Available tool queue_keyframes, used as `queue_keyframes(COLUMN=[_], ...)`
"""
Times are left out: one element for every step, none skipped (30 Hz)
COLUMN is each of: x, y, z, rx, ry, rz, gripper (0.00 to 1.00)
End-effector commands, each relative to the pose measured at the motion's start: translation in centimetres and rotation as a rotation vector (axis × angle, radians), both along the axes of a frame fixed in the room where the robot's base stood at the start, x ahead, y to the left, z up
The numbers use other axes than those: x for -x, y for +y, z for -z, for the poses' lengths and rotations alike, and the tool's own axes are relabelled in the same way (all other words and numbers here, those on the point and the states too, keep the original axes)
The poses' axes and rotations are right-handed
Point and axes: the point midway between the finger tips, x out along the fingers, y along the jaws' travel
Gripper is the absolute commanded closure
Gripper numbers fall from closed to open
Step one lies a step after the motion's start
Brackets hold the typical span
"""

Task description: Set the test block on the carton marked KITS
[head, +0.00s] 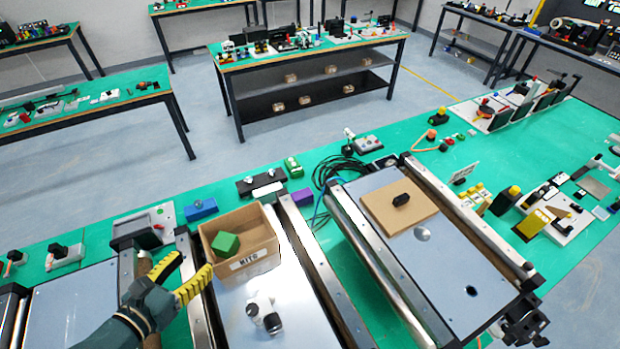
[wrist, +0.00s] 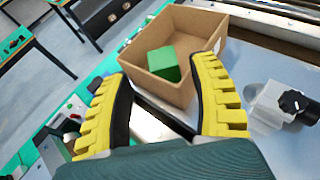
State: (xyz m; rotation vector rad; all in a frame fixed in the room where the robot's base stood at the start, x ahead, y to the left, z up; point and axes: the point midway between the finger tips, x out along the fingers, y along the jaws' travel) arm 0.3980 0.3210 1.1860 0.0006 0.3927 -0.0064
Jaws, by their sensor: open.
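An open brown carton (head: 262,232) with a label reading KITS on its front stands on the left conveyor; the wrist view also shows the carton (wrist: 190,25). A green block (head: 225,244), the likely test block, sits inside it, slightly turned and near a wall. In the wrist view the block (wrist: 163,63) is between the lines of my fingers but beyond their tips; its underside is hidden by the carton wall. My gripper (head: 192,264) is open and empty, just outside the carton at its left front. Its yellow fingers (wrist: 162,72) are spread apart.
A white-and-black fitting (head: 264,315) stands on the conveyor in front of the carton. The right conveyor (head: 465,290) bears a brown board (head: 385,212) with a black piece on it. Blue (head: 201,210) and purple (head: 301,197) blocks lie on the green table behind.

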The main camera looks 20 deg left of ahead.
Motion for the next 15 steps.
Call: queue_keyframes(x=[-0.2, -0.5, -1.2, -2.0, -3.1, -4.8, -6.1, -7.4, -9.0, -9.9, -10.7, -11.4, -11.6, -11.6, -11.2], y=[-0.1, -0.4, -1.1, -1.9, -3.0, -4.8, -6.6, -8.5, -11.4, -13.6, -15.8, -18.9, -21.2, -23.6, -26.7], z=[-0.1, -0.3, -0.8, -1.3, -2.1, -3.4, -4.7, -6.1, -8.2, -10.0, -11.7, -14.2, -16.2, -18.2, -20.9], rx=[-0.012, -0.037, -0.101, -0.177, -0.279, -0.452, -0.604, -0.773, -1.013, -1.196, -1.375, -1.613, -1.79, -1.965, -2.19], ry=[0.0, 0.002, 0.002, 0.005, 0.005, 0.002, -0.003, -0.013, -0.034, -0.052, -0.071, -0.1, -0.123, -0.144, -0.165], rz=[0.005, 0.016, 0.044, 0.074, 0.116, 0.182, 0.236, 0.291, 0.361, 0.405, 0.441, 0.474, 0.484, 0.486, 0.466], gripper=[0.39, 0.39, 0.39, 0.39, 0.39, 0.39, 0.39, 0.39, 0.39, 0.39, 0.39, 0.39, 0.39, 0.39, 0.39])
